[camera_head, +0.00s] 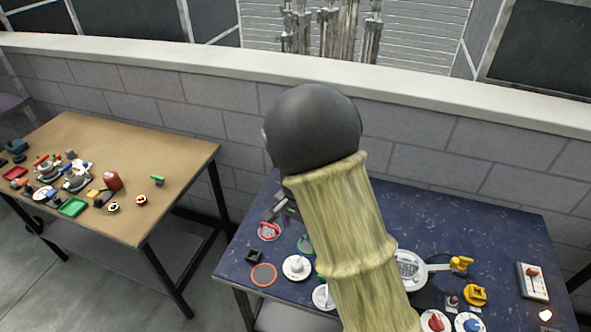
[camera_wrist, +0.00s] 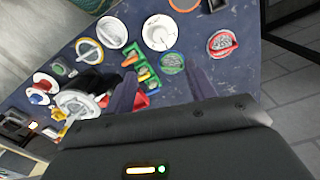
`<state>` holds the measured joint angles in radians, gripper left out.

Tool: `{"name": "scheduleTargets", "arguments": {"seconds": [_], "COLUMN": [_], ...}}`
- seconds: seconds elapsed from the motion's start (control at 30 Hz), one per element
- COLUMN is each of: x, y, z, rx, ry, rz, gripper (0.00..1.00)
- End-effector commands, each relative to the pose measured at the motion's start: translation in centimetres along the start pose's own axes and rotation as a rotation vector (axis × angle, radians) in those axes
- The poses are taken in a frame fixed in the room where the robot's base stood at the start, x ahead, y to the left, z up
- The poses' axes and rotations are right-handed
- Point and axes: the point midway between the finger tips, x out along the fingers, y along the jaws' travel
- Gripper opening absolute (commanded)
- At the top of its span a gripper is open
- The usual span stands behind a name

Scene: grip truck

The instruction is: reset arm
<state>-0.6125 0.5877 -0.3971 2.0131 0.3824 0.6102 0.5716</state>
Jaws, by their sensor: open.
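My arm, in a yellowish sleeve with a dark rounded joint, rises over the blue table (camera_head: 440,215) in the head view and hides part of it. My gripper is hidden there. In the wrist view my gripper (camera_wrist: 163,78) has two dark fingers spread apart over the blue table. Nothing is held between them. A green part (camera_wrist: 146,72) and a red part beside it show below, between the fingers. A round green-rimmed piece (camera_wrist: 172,64) lies close to the right finger.
Discs and knobs crowd the table: a red-rimmed disc (camera_head: 269,231), a white disc (camera_head: 297,267), a yellow piece (camera_head: 475,294) and a switch box (camera_head: 533,281). A cluttered brown table (camera_head: 175,160) stands left across a gap. A block wall (camera_head: 480,150) runs behind.

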Motion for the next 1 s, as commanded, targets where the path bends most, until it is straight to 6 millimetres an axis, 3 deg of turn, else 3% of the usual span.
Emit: {"name": "scheduleTargets", "arguments": {"seconds": [0.17,0.27,0.5,0.8,1.0], "x": [-0.2,-1.0,-4.6,-8.1,-8.5], "y": [0.4,1.7,8.5,16.7,18.5], "z": [-0.1,-0.3,-0.2,2.0,2.9], "rx": [-0.007,-0.033,-0.217,-0.522,-0.612], "ry": [0.0,0.001,0.042,0.181,0.223], "rz": [-0.004,-0.017,-0.073,-0.086,-0.07], "gripper": [0.55,0.55,0.55,0.55,0.55]}}
